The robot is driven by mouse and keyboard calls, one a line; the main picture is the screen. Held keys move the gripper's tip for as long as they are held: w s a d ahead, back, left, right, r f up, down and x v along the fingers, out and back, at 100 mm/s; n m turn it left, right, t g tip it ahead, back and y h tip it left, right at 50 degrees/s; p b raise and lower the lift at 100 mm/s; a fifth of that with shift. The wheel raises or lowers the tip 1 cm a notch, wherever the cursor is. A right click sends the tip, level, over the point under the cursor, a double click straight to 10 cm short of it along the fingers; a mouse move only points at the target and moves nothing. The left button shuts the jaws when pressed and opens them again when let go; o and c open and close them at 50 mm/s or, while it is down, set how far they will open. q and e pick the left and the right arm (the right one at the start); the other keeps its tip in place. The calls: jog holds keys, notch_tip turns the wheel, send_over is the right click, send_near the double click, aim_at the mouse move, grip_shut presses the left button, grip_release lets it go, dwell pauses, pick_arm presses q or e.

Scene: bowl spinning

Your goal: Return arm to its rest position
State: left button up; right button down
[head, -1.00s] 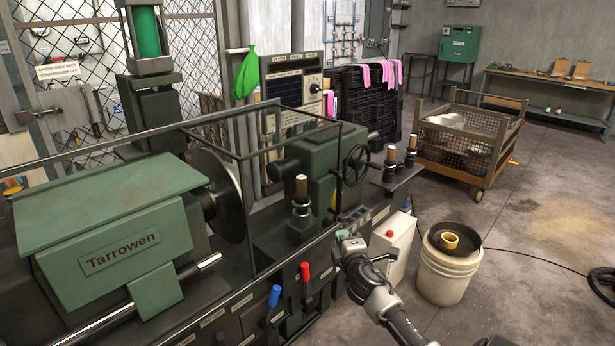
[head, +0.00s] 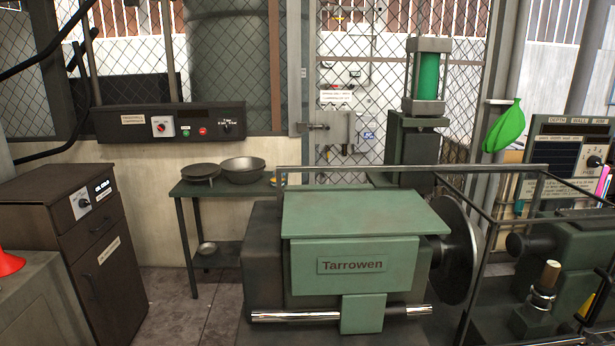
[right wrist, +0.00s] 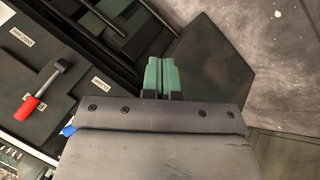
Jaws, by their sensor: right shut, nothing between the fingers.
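My right gripper (right wrist: 161,76) shows in the right wrist view. Its two green fingers are together with nothing between them. It is above the dark front part of the machine, near a red-handled lever (right wrist: 35,98). Neither arm is in the head view now. The left gripper is not in view. The green Tarrowen spinning machine (head: 352,265) stands at the middle of the head view, with its dark round disc (head: 455,250) on the right side.
A dark cabinet (head: 100,255) stands at the left. A small table (head: 222,188) behind carries a metal bowl (head: 243,170) and a dark pan (head: 201,173). A rail frame (head: 410,167) surrounds the machine. Bare concrete floor (right wrist: 270,40) shows beside the gripper.

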jog(key=s+a+f+m+g+y, duration=0.1)
jog(key=s+a+f, duration=0.3)
jog(key=s, duration=0.4)
jog(key=s+a+f+m+g+y, duration=0.1)
jog(key=s+a+f+g, duration=0.2)
jog(key=s+a, duration=0.3)
jog(key=s+a+f+m+g+y, duration=0.1)
jog(key=s+a+f, duration=0.3)
jog(key=s, duration=0.6)
jog(key=shift+s+a+f+m+g, duration=0.2)
jog(key=shift+a+f+m+g, duration=0.25)
jog(key=shift+a, duration=0.5)
jog(key=shift+r, duration=0.1)
